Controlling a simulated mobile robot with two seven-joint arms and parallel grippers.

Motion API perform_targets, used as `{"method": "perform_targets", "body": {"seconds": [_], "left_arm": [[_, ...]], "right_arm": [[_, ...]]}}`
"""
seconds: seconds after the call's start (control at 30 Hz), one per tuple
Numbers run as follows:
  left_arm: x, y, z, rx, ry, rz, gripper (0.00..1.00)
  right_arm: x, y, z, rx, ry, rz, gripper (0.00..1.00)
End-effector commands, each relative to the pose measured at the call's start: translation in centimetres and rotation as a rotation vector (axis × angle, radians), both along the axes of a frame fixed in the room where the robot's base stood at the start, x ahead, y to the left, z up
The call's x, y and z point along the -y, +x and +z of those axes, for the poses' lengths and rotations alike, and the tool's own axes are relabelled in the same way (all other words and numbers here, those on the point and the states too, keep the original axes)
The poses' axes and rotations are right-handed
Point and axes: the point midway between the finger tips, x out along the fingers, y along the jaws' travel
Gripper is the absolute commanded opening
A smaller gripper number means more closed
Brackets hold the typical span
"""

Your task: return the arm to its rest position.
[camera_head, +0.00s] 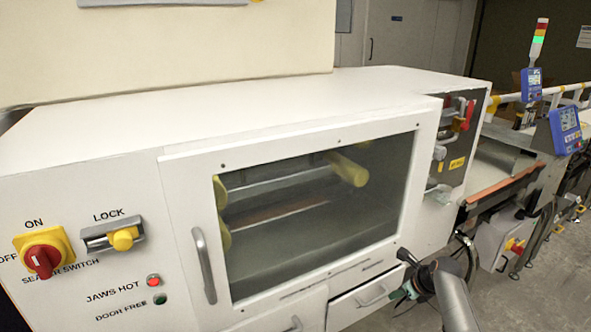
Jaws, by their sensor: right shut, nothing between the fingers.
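My right gripper (406,259) is low in the head view, in front of the lower right part of the white machine cabinet (300,100). It is small and dark there, and my grey arm link comes up from the bottom edge beside it. The gripper is shut and nothing shows in it. I cannot tell whether it touches the cabinet front. My left gripper is not in view.
The cabinet has a closed windowed door (310,205) with a handle (203,265), and a drawer (365,297) below. A red switch (42,261) and a yellow lock knob (124,239) are at left. A conveyor (505,182) stands right; grey floor (545,290) is open at lower right.

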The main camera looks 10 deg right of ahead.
Motion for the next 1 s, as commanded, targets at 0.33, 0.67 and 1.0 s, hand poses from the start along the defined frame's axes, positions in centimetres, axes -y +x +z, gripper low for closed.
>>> {"method": "perform_targets", "body": {"seconds": [0.33, 0.67, 1.0], "left_arm": [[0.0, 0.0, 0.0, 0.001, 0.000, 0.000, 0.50], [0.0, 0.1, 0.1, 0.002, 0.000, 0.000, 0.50], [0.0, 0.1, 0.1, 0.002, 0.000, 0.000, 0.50]], "right_arm": [[0.6, -9.8, -9.6, 0.102, -0.653, 0.707, 0.00], [-6.6, -22.1, -12.8, 0.269, -1.212, 1.551, 0.00], [-15.7, -33.0, -9.4, 0.522, -1.642, 2.121, 0.00]]}}
